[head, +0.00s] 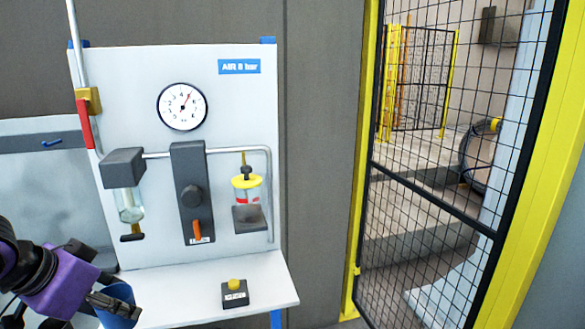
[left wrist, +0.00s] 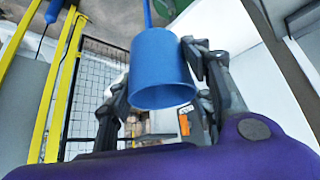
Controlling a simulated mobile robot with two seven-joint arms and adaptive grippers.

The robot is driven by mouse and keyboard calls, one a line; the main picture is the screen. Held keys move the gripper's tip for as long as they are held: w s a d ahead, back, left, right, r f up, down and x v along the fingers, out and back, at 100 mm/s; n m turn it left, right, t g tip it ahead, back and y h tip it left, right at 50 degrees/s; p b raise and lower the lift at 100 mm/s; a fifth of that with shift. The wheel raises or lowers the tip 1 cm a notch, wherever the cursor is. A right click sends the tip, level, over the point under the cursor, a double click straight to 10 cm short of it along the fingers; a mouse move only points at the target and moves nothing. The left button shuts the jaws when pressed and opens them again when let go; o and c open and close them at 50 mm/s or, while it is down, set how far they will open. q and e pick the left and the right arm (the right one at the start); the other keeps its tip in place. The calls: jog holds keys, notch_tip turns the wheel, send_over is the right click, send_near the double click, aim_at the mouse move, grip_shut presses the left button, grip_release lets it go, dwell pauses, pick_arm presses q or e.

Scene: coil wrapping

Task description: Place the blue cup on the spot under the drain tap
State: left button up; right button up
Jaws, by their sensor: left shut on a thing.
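The blue cup (head: 121,292) is at the lower left of the head view, in front of the white shelf. It also shows large in the left wrist view (left wrist: 162,68), with its rim toward the camera. My left gripper (head: 112,302) is shut on the cup, with one finger on each side of it. The drain tap (head: 132,237) is a dark handle under the clear bowl (head: 130,205) on the panel's left side. The cup is below the tap and a little to its left in the picture. I cannot make out a marked spot under the tap. My right gripper is not in view.
The white shelf (head: 190,287) is mostly clear. A small dark box with a yellow button (head: 235,293) stands on it to the right. The panel carries a gauge (head: 182,107), a grey regulator (head: 191,190) and a yellow-topped lubricator (head: 247,188). A mesh fence (head: 440,210) stands at right.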

pick_arm(q)
jog(key=shift+w+a+f+n+y, duration=0.3)
jog(key=shift+w+a+f+n, duration=0.1)
jog(key=shift+w+f+n, duration=0.25)
jog(key=shift+w+d+f+n+t+y, duration=0.15)
jog(key=shift+w+d+f+n+y, duration=0.1)
jog(key=shift+w+f+n, duration=0.25)
jog(key=shift+w+d+f+n+t+y, duration=0.15)
jog(key=shift+w+f+n+y, duration=0.15)
jog(key=shift+f+n, duration=0.2)
jog(key=w+d, duration=0.1)
jog(key=d, duration=0.6)
jog(key=w+d+f+n, duration=0.1)
jog(key=w+d, duration=0.1)
jog(key=d, duration=0.6)
jog(key=shift+w+y, duration=0.25)
jog(key=shift+y, duration=0.2)
jog(key=shift+a, duration=0.2)
